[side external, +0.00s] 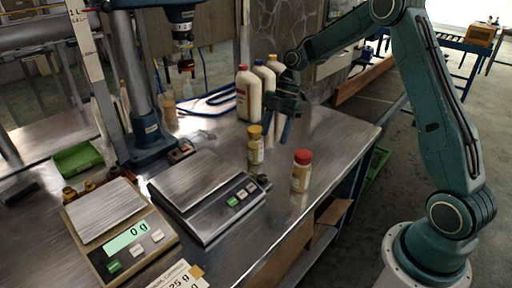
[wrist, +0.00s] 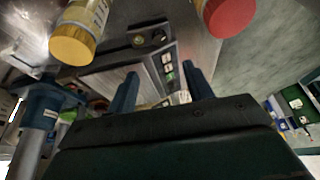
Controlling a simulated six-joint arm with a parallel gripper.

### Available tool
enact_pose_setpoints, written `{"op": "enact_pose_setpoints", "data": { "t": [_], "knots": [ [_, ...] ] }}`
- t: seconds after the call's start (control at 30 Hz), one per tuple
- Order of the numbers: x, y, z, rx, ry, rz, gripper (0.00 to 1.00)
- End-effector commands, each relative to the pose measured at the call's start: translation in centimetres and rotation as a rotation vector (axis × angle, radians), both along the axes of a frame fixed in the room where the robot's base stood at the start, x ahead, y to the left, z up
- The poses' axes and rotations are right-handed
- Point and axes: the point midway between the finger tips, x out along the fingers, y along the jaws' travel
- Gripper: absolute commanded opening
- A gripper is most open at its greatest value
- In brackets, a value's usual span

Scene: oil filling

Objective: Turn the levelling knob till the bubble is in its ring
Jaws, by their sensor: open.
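The dark scale (side external: 212,228) with a steel pan stands on the bench, its front panel to the right. A small black levelling knob (side external: 263,180) sits at its far right corner. In the wrist view, the knob (wrist: 158,35) shows at the end of the scale's dark casing, beside a small round yellowish bubble level (wrist: 138,40). The bubble's place in its ring is too small to tell. My gripper (side external: 278,134) is open and empty, held above the bench behind the knob. In the wrist view, its fingers (wrist: 160,70) stand apart, touching nothing.
A yellow-capped jar (side external: 255,150) and a red-capped jar (side external: 301,174) stand near the knob. Large white bottles (side external: 249,96) stand behind. A second scale (side external: 125,238) reading 0 g is at the front left. The bench right of the red-capped jar is clear.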

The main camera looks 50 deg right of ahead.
Motion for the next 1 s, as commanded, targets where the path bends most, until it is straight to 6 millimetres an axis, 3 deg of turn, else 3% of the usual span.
{"op": "enact_pose_setpoints", "data": {
  "t": [0.2,0.57,1.0],
  "knots": [
    [0.8,-0.1,-0.1,-0.001,0.001,0.150,0.51],
    [0.8,0.1,-0.6,0.001,0.002,0.160,0.51],
    [0.4,2.1,-5.4,0.001,0.004,0.160,0.51]
  ]
}}
